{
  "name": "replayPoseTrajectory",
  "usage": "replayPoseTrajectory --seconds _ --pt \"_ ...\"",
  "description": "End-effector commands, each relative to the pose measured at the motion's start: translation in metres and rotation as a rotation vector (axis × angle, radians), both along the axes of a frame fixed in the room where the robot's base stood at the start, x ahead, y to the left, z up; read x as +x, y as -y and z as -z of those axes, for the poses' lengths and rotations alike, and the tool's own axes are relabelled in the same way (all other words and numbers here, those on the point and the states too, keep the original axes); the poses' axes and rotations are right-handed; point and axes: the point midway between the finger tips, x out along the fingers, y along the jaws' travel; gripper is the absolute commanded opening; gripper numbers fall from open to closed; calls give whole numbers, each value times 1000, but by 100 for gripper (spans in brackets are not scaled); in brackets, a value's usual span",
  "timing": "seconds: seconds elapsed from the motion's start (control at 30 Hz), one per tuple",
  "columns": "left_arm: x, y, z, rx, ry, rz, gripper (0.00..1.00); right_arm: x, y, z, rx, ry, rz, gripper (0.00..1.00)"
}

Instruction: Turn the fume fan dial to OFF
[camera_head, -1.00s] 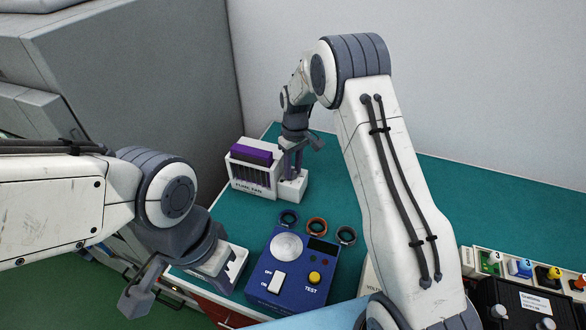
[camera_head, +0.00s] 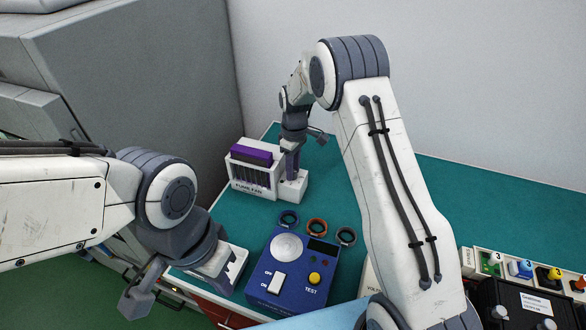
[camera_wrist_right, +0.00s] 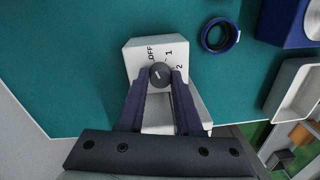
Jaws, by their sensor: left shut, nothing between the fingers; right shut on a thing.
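The fume fan (camera_head: 240,183) is a white unit with a purple top and dark slats at the table's back left. Its white dial box (camera_head: 298,192) adjoins it on the right. In the right wrist view the dark round dial (camera_wrist_right: 160,74) sits on this box, with OFF, 1 and 2 printed around it. My right gripper (camera_head: 291,176) reaches down over the box; in the wrist view its fingers (camera_wrist_right: 159,76) are shut on the dial from both sides. The dial's pale mark is too small to read surely. My left gripper (camera_head: 137,300) is shut and empty, off the table's front left.
A blue tester (camera_head: 263,290) with a switch and yellow button stands in front. Several rings, including an orange one (camera_head: 316,226), lie behind it. A white holder (camera_head: 230,272) is at the left edge. Bare green table (camera_head: 325,180) lies right of the fan.

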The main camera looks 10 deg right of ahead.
Motion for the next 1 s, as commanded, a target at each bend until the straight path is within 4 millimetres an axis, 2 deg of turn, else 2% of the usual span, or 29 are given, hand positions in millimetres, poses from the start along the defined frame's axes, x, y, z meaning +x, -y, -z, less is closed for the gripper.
replayPoseTrajectory --seconds 0.13,0.17,0.2,0.23,0.5,0.63,0.77,1.0 --pt "0 0 0 0 0 0 0 2 -1 -2 1 6 -1 0" --pt "0 0 0 0 0 0 0 2 -1 -2 1 6 -1 45" --pt "0 0 0 0 0 0 0 2 -1 -2 2 6 -1 60" --pt "0 0 0 0 0 0 0 2 -1 -2 2 6 -1 64" --pt "0 0 0 0 0 0 0 1 0 -1 1 2 0 64" --pt "0 0 3 0 0 0 0 2 0 -7 1 5 0 64" --pt "0 0 8 0 0 0 0 3 0 -27 0 8 0 64" --pt "0 0 17 0 0 0 0 4 2 -75 0 9 -1 64"
